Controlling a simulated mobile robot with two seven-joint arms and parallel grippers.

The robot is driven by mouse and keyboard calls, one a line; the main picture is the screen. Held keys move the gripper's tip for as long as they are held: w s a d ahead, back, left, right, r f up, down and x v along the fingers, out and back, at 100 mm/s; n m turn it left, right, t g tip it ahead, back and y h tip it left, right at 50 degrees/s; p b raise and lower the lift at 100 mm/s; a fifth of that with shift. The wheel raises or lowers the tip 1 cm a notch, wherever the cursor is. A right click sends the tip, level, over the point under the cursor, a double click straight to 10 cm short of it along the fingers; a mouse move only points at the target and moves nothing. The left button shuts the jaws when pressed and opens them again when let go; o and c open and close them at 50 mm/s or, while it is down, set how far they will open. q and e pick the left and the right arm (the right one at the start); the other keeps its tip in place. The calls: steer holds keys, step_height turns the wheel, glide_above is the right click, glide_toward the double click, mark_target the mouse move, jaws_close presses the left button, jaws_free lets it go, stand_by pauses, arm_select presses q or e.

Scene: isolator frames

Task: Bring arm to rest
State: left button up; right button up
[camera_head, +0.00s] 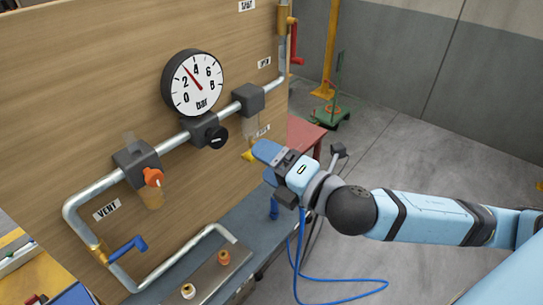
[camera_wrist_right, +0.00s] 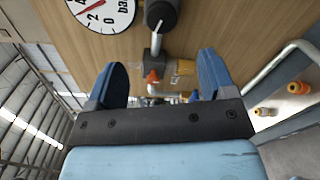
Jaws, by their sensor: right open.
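My right arm (camera_head: 430,216) reaches in from the right side of the head view. My right gripper (camera_head: 262,163) is held in front of the wooden panel's right part, above the blue-grey bench. Its two blue fingers are apart with nothing between them. In the right wrist view the open fingers (camera_wrist_right: 161,80) stand on either side of a clear gap, with the panel and its pipework beyond. The fingers appear clear of the pipes. The left gripper is not in view.
The wooden panel (camera_head: 75,105) carries a bar gauge (camera_head: 193,83), a black knob (camera_head: 217,136), an orange-handled valve (camera_head: 153,177) and a blue lever (camera_head: 127,247). A red lever (camera_head: 294,40) is at upper right. A blue cable (camera_head: 340,300) hangs below my gripper. Grey floor (camera_head: 420,130) lies open at right.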

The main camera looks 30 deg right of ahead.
steer(key=shift+s, duration=0.25)
stand_by(0.4)
step_height(320, 180, down, 17)
steer(key=a+m+g+h, duration=0.1)
steer(key=a+m+g, duration=0.15)
steer(key=m, duration=0.75)
steer(key=s+f+m+g+h, duration=0.1)
steer(key=s+f+m, duration=0.4)
steer(key=f, duration=0.4)
steer(key=s+f+m+g+h+p, duration=0.1)
steer(key=s+f+m+g, duration=0.1)
steer(key=s+f+m, duration=0.4)
step_height(320, 180, down, 4)
steer(key=shift+d+m, duration=0.15)
steer(key=shift+m, duration=0.65)
steer(key=shift+s+g, duration=0.1)
steer(key=shift+g, duration=0.15)
